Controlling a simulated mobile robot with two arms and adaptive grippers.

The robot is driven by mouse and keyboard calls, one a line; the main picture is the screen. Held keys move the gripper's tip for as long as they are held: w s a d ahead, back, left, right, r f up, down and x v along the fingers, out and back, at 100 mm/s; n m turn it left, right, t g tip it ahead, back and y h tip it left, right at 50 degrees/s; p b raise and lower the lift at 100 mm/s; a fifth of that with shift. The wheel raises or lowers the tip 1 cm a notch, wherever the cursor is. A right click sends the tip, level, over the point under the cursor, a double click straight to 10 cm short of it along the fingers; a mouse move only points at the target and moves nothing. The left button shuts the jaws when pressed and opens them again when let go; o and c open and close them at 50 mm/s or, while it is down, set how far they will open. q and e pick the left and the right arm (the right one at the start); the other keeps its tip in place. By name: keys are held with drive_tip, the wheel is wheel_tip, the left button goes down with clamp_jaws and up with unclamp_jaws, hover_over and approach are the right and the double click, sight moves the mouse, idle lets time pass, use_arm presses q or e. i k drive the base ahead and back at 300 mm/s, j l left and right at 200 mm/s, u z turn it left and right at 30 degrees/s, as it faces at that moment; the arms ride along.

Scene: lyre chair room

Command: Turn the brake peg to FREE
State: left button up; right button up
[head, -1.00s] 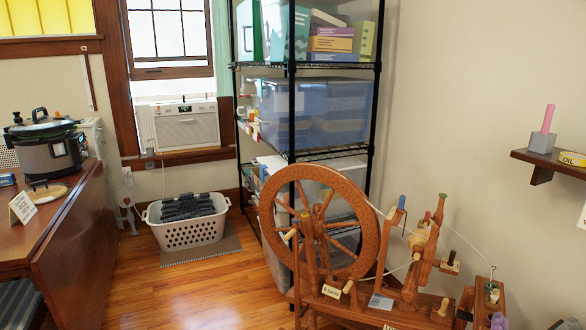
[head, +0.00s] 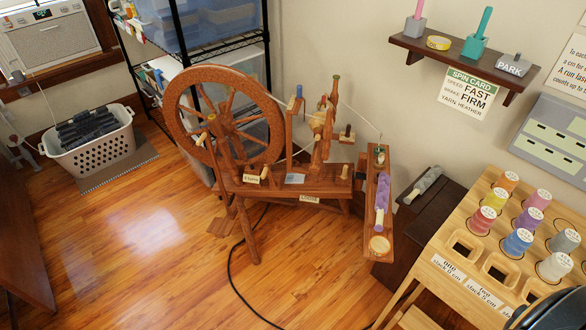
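The wooden spinning wheel (head: 230,125) stands on the floor in the middle of the head view. Neither gripper is in view.
A spin card (head: 468,92) under the wall shelf (head: 450,60) reads speed FAST, brake FIRM. A wooden rack (head: 480,250) with yarn spools stands at right. A dark cable (head: 240,290) crosses the floor. A laundry basket (head: 95,150) is at left; the front floor is mostly clear.

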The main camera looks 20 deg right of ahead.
sight(347, 134)
drive_tip(key=i+l+z, duration=0.1)
drive_tip(key=i+z, duration=0.75)
drive_tip(key=i+j+z, duration=0.15)
drive_tip(key=i+z, duration=0.25)
